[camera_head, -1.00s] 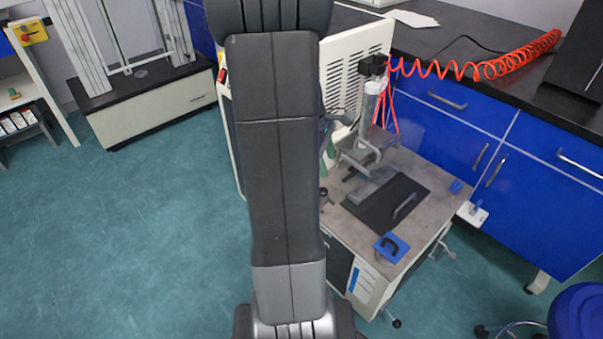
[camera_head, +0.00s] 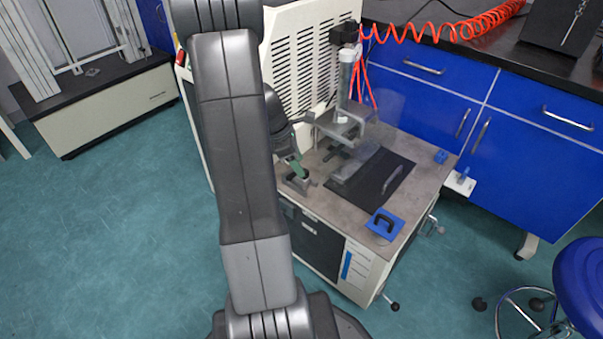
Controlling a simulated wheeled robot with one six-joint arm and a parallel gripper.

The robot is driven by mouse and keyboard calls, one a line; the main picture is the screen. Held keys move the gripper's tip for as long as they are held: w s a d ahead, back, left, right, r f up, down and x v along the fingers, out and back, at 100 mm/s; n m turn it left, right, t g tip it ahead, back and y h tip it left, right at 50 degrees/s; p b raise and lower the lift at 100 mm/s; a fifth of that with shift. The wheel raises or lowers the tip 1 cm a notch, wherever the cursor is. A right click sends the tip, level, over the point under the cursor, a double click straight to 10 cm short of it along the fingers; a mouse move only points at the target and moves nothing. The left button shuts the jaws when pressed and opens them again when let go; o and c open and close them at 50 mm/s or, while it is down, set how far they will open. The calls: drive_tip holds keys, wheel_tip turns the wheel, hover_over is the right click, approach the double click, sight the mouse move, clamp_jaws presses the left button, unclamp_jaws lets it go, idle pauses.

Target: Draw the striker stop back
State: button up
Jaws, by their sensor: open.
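A small dark knob-like part (camera_head: 297,184) stands near the left edge of the machine's grey worktop. It may be the striker stop, but it is too small and partly covered to be sure. My gripper (camera_head: 298,171), with green finger parts, hangs down just above it, open. I cannot tell whether its fingers touch the part or straddle it. My own arm link hides some of the worktop's left side.
A clear guard and metal press parts (camera_head: 343,125) stand behind, beside a vented cream cabinet (camera_head: 300,50). A blue stool (camera_head: 580,285) stands front right.

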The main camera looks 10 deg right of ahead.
drive_tip(key=shift+b+x, duration=0.45)
drive_tip(key=shift+x, duration=1.1)
clamp_jaws()
